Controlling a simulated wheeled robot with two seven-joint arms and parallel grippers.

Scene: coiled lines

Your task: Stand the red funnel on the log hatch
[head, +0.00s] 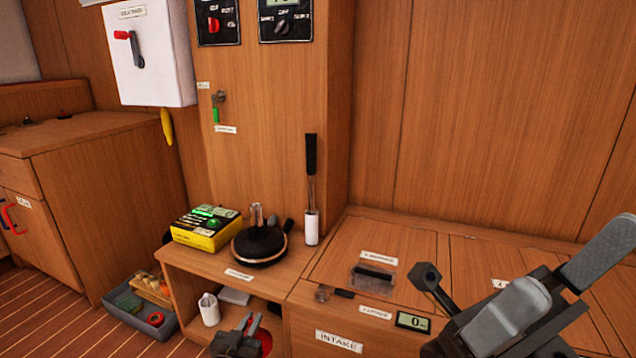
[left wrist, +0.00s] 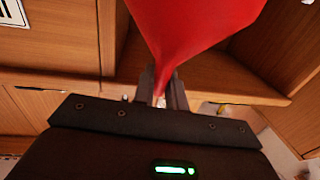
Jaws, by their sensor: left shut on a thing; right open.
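The red funnel (left wrist: 190,35) fills the upper middle of the left wrist view, narrowing down to its stem between the fingers of my left gripper (left wrist: 163,88), which is shut on it. In the head view my left gripper (head: 243,328) is at the bottom edge in front of the low shelf. Only a small red patch of the funnel (head: 265,343) shows there. My right gripper (head: 512,270) is open and empty at the lower right, over the bench top. A hatch panel with a dark recessed handle (head: 373,273) lies in the bench top; its label is too small to read.
A black round pan-like thing (head: 261,246), a yellow box (head: 205,229) and a black-handled tool in a white holder (head: 311,190) stand on the low cabinet. A small display (head: 413,321) and INTAKE label (head: 340,341) are on the bench front. A grey bin (head: 148,312) sits on the floor.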

